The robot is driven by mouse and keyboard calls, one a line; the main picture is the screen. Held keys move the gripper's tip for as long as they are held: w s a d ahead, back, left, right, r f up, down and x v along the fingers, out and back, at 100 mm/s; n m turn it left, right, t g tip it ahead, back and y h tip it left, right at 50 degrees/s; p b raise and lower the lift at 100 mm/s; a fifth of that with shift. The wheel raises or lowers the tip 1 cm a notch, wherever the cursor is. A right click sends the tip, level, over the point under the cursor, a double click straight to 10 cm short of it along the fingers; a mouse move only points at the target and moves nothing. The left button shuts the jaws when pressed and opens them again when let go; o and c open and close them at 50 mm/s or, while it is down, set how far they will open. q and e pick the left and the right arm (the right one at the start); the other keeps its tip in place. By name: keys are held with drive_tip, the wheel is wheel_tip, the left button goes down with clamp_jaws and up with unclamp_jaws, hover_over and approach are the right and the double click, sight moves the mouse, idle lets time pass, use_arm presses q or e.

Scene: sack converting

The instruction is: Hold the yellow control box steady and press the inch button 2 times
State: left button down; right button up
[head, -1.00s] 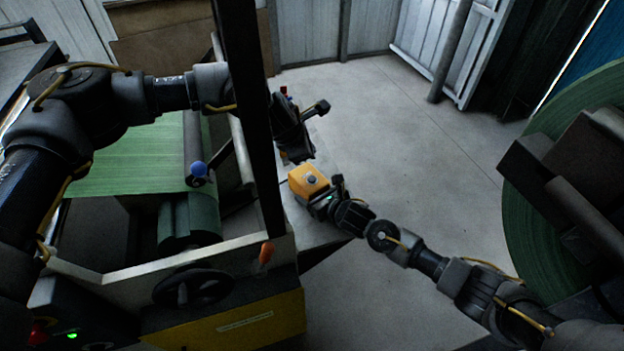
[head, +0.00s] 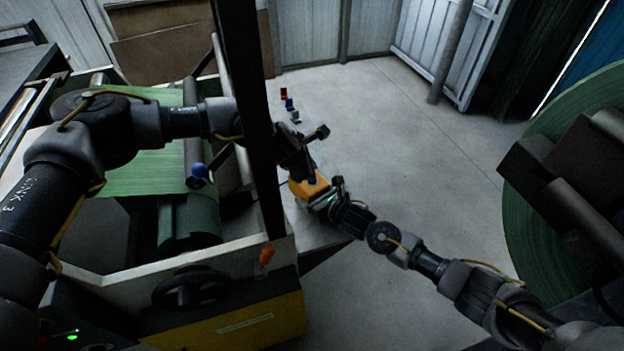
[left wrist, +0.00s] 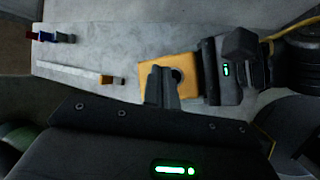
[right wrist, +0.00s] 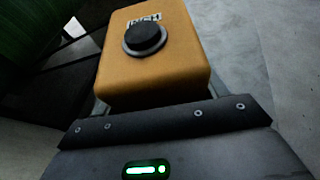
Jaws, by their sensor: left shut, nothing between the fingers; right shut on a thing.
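The yellow control box (head: 300,188) is at the edge of a grey table. In the right wrist view the box (right wrist: 155,75) fills the middle, with a round black button (right wrist: 145,38) and a partly readable inch label on top. My right gripper (head: 325,200) is shut on the box from the near right side. My left gripper (head: 311,178) is shut and empty, pointing down just over the box. In the left wrist view its closed fingers (left wrist: 162,87) overlap the box (left wrist: 187,66) beside the dark button (left wrist: 177,76). I cannot tell whether they touch it.
The grey table (head: 318,228) carries small red, blue and white pieces (head: 289,104) at its far end. A thin pale strip (left wrist: 68,72) lies there too. A black post (head: 246,110) and the green-web machine (head: 150,165) stand left. Open floor lies right.

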use_arm(q)
drive_tip(key=shift+f, duration=1.3)
idle(1.1)
drive_tip(key=shift+f, duration=0.4)
drive_tip(key=shift+f, duration=0.45)
idle(0.7)
drive_tip(key=shift+r, duration=3.4)
drive_tip(key=shift+r, duration=0.1)
idle(0.5)
